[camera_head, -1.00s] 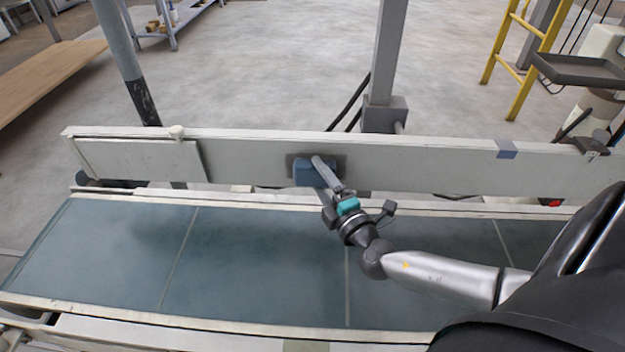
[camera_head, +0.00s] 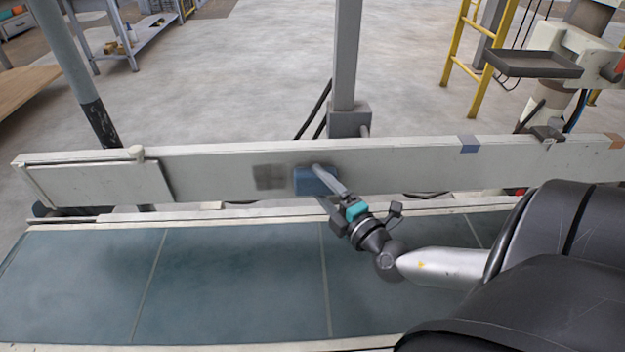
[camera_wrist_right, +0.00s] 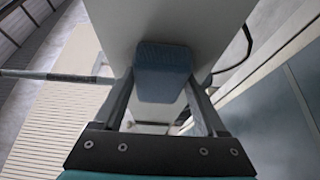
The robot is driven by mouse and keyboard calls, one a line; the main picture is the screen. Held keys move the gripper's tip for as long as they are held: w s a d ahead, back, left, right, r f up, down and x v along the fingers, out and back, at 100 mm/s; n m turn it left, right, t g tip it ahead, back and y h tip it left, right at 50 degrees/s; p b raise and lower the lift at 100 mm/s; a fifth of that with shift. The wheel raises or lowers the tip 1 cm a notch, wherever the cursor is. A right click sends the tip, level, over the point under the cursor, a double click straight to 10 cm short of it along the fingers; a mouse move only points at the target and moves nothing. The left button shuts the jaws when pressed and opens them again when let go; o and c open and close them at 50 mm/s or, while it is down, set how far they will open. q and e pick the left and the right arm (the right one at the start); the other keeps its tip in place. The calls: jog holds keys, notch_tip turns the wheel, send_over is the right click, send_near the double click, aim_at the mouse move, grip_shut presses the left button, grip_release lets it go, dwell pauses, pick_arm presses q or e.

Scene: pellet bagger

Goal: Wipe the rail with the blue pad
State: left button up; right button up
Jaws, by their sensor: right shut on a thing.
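The rail (camera_head: 220,171) is a long pale grey beam running across the head view behind the conveyor; it also shows as a pale surface in the wrist view (camera_wrist_right: 165,20). A dark smudge (camera_head: 270,177) marks its near face, just left of the blue pad (camera_head: 313,181). My right gripper (camera_head: 328,188) is shut on the pad and holds it against or very close to that face; contact is hard to tell. In the wrist view the pad (camera_wrist_right: 162,75) sits between the two fingers. What lies behind the pad is hidden. My left gripper is not in view.
A conveyor belt (camera_head: 230,275) lies in front of the rail, below my right arm. A grey post (camera_head: 346,60) stands behind the rail, and a dark pole (camera_head: 85,80) at left.

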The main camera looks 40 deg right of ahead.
aim_at(295, 187)
jog(key=shift+w+a, duration=1.05)
jog(key=shift+a, duration=0.35)
jog(key=shift+w+a, duration=1.1)
jog(key=shift+a, duration=0.35)
jog(key=shift+w+a, duration=1.05)
jog(key=shift+a, duration=0.35)
jog(key=shift+w+a, duration=0.95)
jog(key=shift+a, duration=0.15)
jog(key=shift+r, duration=0.15)
jog(key=shift+s, duration=0.1)
jog(key=shift+s+d, duration=1.05)
jog(key=shift+d, duration=0.3)
jog(key=shift+s+d, duration=0.55)
jog(key=shift+d, duration=0.35)
jog(key=shift+s+d, duration=0.55)
jog(key=shift+d, duration=0.3)
jog(key=shift+s+d, duration=2)
jog(key=shift+d, duration=0.3)
jog(key=shift+w, duration=0.1)
